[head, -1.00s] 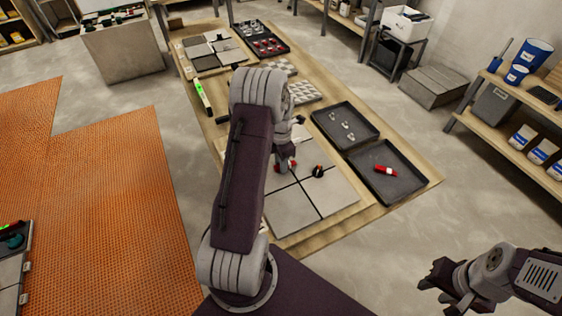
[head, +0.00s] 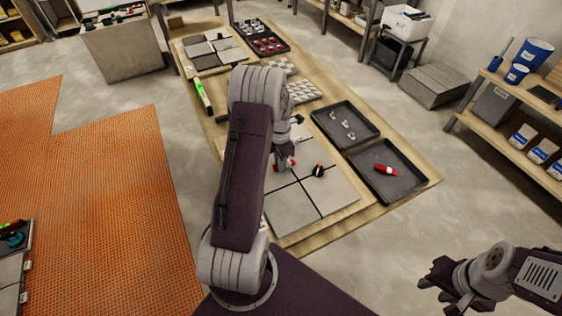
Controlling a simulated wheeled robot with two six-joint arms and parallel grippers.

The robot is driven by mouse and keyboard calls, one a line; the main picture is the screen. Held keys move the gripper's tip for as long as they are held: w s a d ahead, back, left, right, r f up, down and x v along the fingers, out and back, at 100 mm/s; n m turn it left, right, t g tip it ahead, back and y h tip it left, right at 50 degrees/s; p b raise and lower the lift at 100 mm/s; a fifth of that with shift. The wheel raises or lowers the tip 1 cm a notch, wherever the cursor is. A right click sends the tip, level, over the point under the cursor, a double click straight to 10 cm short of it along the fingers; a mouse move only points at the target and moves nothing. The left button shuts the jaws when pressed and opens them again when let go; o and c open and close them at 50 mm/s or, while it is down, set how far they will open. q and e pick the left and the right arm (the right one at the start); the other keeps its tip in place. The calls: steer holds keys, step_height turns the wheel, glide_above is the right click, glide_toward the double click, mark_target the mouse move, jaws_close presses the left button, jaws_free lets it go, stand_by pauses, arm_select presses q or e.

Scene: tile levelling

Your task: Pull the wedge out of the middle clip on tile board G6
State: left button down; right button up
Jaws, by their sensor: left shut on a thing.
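A tile board (head: 291,207) with grey tiles and dark joints lies on the near part of the wooden table. No board label is readable. My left gripper (head: 284,163) is over its far part, shut on a small red piece, which looks like the wedge (head: 277,167). The clip under it is hidden by the gripper and my arm, so I cannot tell whether the wedge is still in it. My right gripper (head: 436,279) is open and empty, away from the table at lower right.
A dark tray (head: 400,190) with a red piece (head: 386,170) lies right of the board. Another tray (head: 365,137) behind it holds small pale clips. A green-lit level (head: 202,94) and a second tile board (head: 229,57) lie farther back.

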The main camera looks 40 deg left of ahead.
arm_select(q)
steer(key=shift+s+a, duration=0.2)
steer(key=shift+s, duration=0.2)
steer(key=shift+s+a+r+p, duration=0.15)
steer(key=shift+s+a, duration=0.2)
steer(key=shift+s, duration=0.3)
steer(key=shift+s+a+f+p, duration=0.1)
steer(key=shift+s+a, duration=0.25)
steer(key=shift+s, duration=0.3)
steer(key=shift+s+a+r+p, duration=0.15)
steer(key=shift+s+a, duration=0.2)
steer(key=shift+s, duration=0.3)
step_height(320, 180, up, 6)
steer(key=p, duration=0.5)
steer(key=shift+p, duration=0.3)
steer(key=shift+f, duration=0.1)
